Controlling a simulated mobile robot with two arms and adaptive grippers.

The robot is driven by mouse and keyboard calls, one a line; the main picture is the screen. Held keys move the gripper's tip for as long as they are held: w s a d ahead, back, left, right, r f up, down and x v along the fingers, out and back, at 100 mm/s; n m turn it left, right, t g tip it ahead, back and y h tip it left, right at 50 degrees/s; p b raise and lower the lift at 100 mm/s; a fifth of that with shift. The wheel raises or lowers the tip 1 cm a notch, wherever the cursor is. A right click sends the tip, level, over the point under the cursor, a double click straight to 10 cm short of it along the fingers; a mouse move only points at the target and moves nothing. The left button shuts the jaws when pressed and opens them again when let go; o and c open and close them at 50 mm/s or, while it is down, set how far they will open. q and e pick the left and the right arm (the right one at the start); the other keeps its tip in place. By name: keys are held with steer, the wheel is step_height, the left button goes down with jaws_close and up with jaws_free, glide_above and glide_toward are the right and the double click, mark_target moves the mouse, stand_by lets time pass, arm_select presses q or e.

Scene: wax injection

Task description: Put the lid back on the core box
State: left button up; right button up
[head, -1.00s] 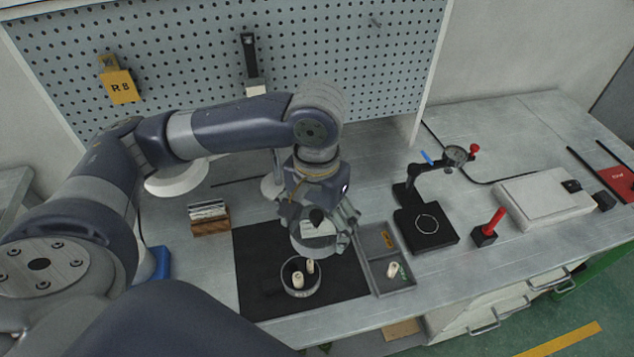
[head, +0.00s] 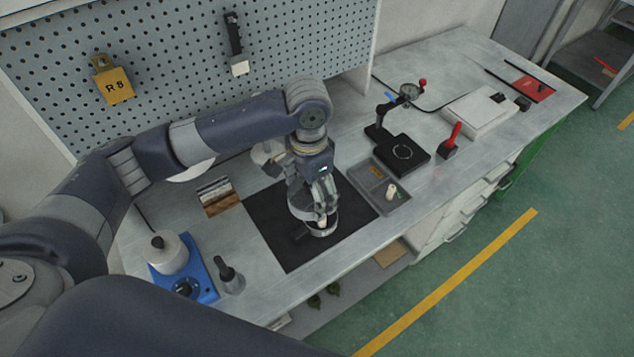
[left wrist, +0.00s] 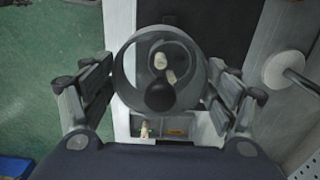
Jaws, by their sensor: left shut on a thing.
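The lid (head: 299,209) is a clear round disc with a dark knob. In the left wrist view the lid (left wrist: 128,73) shows between the fingers. My left gripper (head: 317,194) points down and is shut on it. The core box (head: 323,233) is a small round dish on the black mat (head: 276,236), just below the lid and partly hidden by it and the gripper. Pale cores (left wrist: 161,62) show through the lid. The box appears off-centre under the lid in the wrist view. Whether lid and box touch, I cannot tell. My right gripper is not in view.
A grey divided tray (head: 393,201) with small pieces stands right of the mat. Behind it is a black gauge stand (head: 403,152). A wooden block with cards (head: 218,200) stands left of the mat. A blue device (head: 197,283) with a pot is at the front left.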

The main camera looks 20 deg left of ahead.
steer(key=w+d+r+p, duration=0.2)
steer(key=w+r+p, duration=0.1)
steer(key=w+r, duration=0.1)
arm_select(q)
steer(key=w+f+m+b, duration=0.1)
steer(key=f+m, duration=0.1)
steer(key=f, duration=0.1)
steer(key=w+f+m+b, duration=0.2)
steer(key=f+m, duration=0.1)
steer(key=f, duration=0.1)
steer(key=w+d+f+m+b, duration=0.1)
steer(key=w+f+m+b, duration=0.1)
steer(key=f, duration=0.2)
steer(key=shift+w, duration=0.1)
steer(key=shift+f+b, duration=0.4)
steer(key=shift+f, duration=0.45)
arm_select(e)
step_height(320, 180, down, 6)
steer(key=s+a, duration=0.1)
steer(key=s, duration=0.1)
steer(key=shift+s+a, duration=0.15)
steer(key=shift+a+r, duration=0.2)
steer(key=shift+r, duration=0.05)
arm_select(q)
steer(key=shift+p, duration=0.5)
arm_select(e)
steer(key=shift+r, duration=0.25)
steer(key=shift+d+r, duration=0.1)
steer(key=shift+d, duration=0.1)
